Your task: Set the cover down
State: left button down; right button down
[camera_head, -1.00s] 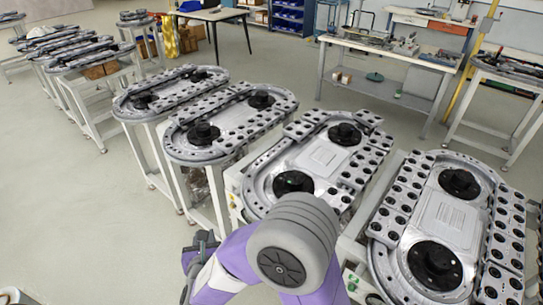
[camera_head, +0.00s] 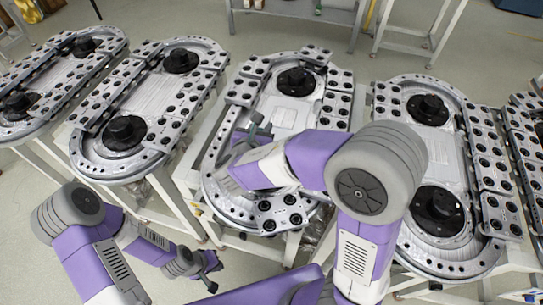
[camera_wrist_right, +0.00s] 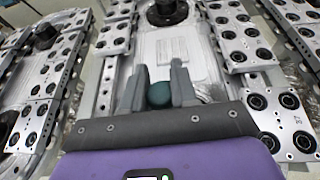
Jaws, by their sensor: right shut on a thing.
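My right gripper (camera_head: 247,136) is over the near half of a ring track (camera_head: 277,118) in the middle of the head view. In the right wrist view its two grey fingers (camera_wrist_right: 158,90) are shut on a teal rounded piece (camera_wrist_right: 160,95). I cannot tell how much of the cover this is; the rest is hidden by the gripper. The track's far black hub (camera_head: 296,81) is visible; its near hub is hidden by my right arm. My left gripper (camera_head: 209,275) hangs low in front of the tracks, apart from them; its finger opening is unclear.
Similar tracks with black hubs stand close on the left (camera_head: 150,100) and right (camera_head: 440,170). Metal blocks with round black holes line their edges. A bench frame (camera_head: 300,10) stands behind. Bare floor (camera_head: 30,215) shows at the lower left.

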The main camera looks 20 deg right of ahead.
jog(key=shift+g, duration=0.3)
jog(key=f+b, duration=0.1)
jog(key=f, duration=0.1)
jog(key=d+f+b, duration=0.1)
jog(key=f, duration=0.1)
jog(key=shift+s+d+f, duration=0.1)
jog(key=shift+d+f, duration=0.05)
jog(key=shift+f, duration=0.2)
jog(key=shift+m, duration=0.3)
jog(key=shift+f+b, duration=0.85)
jog(key=shift+f, duration=1.45)
jog(key=shift+r, duration=0.1)
jog(key=c, duration=1.3)
grip_release()
jog(key=shift+f, duration=0.2)
jog(key=shift+c, duration=0.2)
jog(key=o, duration=0.5)
jog(key=shift+h, duration=0.3)
jog(key=shift+c, duration=0.2)
jog(key=shift+r, duration=0.2)
